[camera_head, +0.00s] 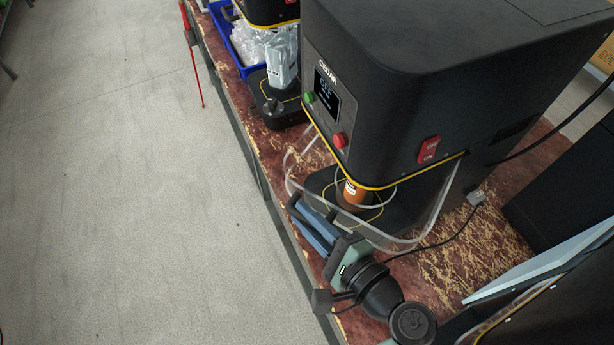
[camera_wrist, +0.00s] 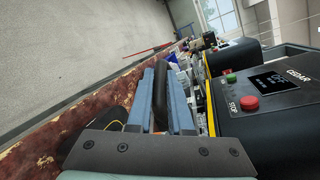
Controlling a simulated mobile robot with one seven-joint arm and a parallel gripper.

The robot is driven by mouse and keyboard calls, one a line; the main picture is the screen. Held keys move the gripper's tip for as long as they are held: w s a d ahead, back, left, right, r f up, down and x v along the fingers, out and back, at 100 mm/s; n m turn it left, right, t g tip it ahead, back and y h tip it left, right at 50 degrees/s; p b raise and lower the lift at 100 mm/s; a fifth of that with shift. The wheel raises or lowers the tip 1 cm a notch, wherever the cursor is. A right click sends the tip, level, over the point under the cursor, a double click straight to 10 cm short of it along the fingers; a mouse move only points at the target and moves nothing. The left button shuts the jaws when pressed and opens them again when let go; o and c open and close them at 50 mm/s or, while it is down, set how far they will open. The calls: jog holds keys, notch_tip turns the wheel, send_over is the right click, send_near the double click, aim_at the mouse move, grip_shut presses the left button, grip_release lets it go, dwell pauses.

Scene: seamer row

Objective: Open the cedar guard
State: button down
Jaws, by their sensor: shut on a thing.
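The cedar seamer (camera_head: 400,95) is a black machine marked CEDAR; it also fills the right of the wrist view (camera_wrist: 270,125). Its guard (camera_head: 435,205) is a clear curved shield, hanging below the machine's head around the working space. My gripper (camera_head: 301,212) is at the front of the guard, low over the counter edge. In the wrist view its blue fingers (camera_wrist: 163,98) are closed about a dark bar, the guard's handle (camera_wrist: 162,90). The fingers hide most of the handle in the head view. A brown container (camera_head: 353,192) stands on the base inside the guard.
The seamer has a green button (camera_head: 310,97), a red button (camera_head: 340,140) and a red side switch (camera_head: 429,150). Another machine and a blue crate (camera_head: 226,38) stand farther along the worn red counter (camera_head: 450,265). A cable lies behind my gripper.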

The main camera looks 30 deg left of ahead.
jog(key=c, duration=1.1)
grip_release()
